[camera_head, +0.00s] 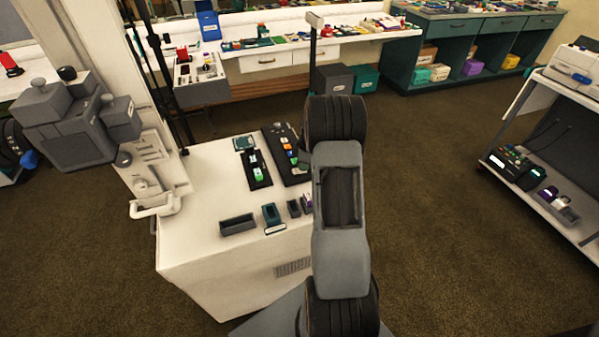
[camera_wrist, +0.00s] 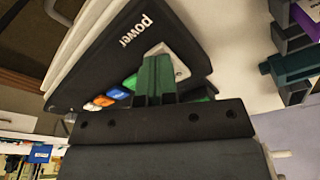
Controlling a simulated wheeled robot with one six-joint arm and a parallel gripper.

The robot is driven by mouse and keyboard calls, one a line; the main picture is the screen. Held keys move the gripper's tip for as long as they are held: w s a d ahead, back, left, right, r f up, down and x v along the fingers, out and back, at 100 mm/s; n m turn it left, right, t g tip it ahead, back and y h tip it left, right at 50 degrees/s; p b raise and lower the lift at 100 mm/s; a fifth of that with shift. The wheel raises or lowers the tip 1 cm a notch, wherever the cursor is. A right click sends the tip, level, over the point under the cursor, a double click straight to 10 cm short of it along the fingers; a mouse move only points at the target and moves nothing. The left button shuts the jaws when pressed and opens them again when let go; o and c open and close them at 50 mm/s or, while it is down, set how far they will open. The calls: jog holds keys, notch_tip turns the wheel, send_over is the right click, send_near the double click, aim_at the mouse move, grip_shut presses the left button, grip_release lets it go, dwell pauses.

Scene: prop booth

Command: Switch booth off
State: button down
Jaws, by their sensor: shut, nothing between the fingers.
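A black control panel (camera_head: 275,135) with coloured buttons lies on top of a white cabinet (camera_head: 195,215). In the wrist view this panel (camera_wrist: 178,35) carries the word "power" and a pale plate (camera_wrist: 180,66) beside it. A row of blue, orange and white buttons (camera_wrist: 104,101) runs along it, with a bit of green near the fingers. My gripper (camera_wrist: 158,72) has green fingers, shut and empty, over the panel in front of the pale plate. They hide part of the plate, so I cannot tell the switch's position or whether they touch it. My arm hides the gripper in the head view.
A second, narrower black panel (camera_head: 255,168) lies left of the control panel. Small trays and holders (camera_head: 270,215) stand along the cabinet's front edge. A grey device (camera_head: 70,125) rises at the left. A white shelf cart (camera_head: 550,200) stands right; carpet between is clear.

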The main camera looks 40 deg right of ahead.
jog(key=shift+r, duration=0.15)
jog(key=shift+r+p, duration=1.85)
jog(key=shift+r, duration=1.6)
jog(key=shift+f+m, duration=0.1)
jog(key=shift+m, duration=0.8)
jog(key=s+a+r+m+t, duration=0.1)
jog(key=s+a+r+m, duration=0.2)
jog(key=s+a+r, duration=0.4)
jog(key=s+a+r+m+t+h, duration=0.1)
jog(key=s+a+r+m, duration=0.3)
jog(key=s+a+r, duration=0.4)
jog(key=shift+s+a+r+t, duration=0.25)
jog(key=shift+s+a, duration=2.3)
jog(key=shift+a, duration=2.05)
